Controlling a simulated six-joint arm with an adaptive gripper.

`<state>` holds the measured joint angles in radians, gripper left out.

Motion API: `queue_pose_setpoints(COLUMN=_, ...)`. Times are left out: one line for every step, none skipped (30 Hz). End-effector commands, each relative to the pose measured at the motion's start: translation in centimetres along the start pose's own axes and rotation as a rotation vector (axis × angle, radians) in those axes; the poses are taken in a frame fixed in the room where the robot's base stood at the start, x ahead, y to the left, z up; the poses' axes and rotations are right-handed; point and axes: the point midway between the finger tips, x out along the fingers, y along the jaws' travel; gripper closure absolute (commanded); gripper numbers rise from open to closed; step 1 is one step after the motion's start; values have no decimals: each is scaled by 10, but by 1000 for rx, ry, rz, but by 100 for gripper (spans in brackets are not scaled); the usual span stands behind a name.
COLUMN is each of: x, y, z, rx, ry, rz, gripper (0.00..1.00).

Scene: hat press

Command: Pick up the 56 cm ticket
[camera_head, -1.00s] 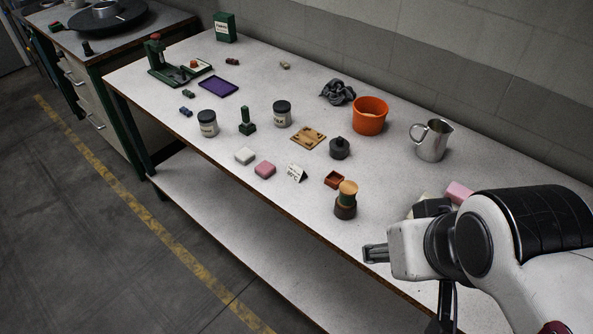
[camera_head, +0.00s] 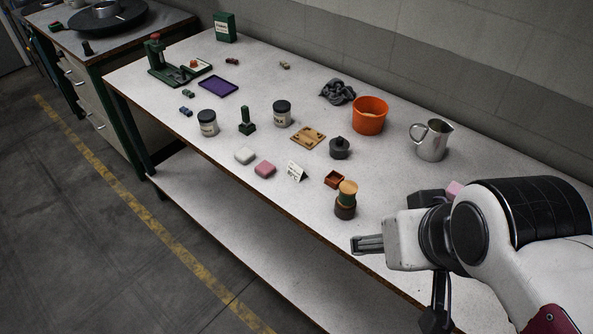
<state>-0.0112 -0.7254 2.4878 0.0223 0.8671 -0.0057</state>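A small white folded ticket (camera_head: 296,171) stands tent-like near the front edge of the table. It bears dark print, too small for me to read fully. My gripper (camera_head: 355,245) is to the right of the ticket and nearer the camera, by the table's front edge. It points left, is apart from the ticket and appears to hold nothing. The fingers are seen side-on, so their opening cannot be judged.
A wooden plate (camera_head: 308,137), an orange bucket (camera_head: 370,116) and a metal jug (camera_head: 432,142) stand farther back.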

Motion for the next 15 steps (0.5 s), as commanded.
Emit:
queue_pose_setpoints(x=2, y=-4, z=-6, rx=-2, ry=6, rz=-11, gripper=41)
queue_pose_setpoints(x=3, y=-6, z=-11, rx=-2, ry=14, rz=-19, gripper=41)
queue_pose_setpoints(x=5, y=-11, z=-18, rx=-1, ry=24, rz=-32, gripper=41)
queue_pose_setpoints(x=6, y=-14, z=-25, rx=-1, ry=34, rz=-42, gripper=41)
queue_pose_setpoints(x=8, y=-18, z=-31, rx=-1, ry=43, rz=-53, gripper=41)
queue_pose_setpoints(x=10, y=-23, z=-41, rx=1, ry=58, rz=-69, gripper=41)
queue_pose_setpoints(x=12, y=-28, z=-48, rx=2, ry=69, rz=-80, gripper=41)
queue_pose_setpoints(x=13, y=-32, z=-56, rx=5, ry=80, rz=-93, gripper=41)
queue_pose_setpoints(x=16, y=-38, z=-67, rx=7, ry=97, rz=-108, gripper=41)
queue_pose_setpoints(x=18, y=-43, z=-75, rx=9, ry=110, rz=-121, gripper=41)
queue_pose_setpoints(x=20, y=-47, z=-83, rx=12, ry=122, rz=-132, gripper=41)
queue_pose_setpoints(x=22, y=-53, z=-93, rx=17, ry=138, rz=-147, gripper=41)
queue_pose_setpoints(x=24, y=-58, z=-101, rx=20, ry=150, rz=-158, gripper=41)
queue_pose_setpoints(x=26, y=-62, z=-109, rx=25, ry=162, rz=-169, gripper=41)
queue_pose_setpoints(x=29, y=-68, z=-119, rx=31, ry=179, rz=-182, gripper=41)
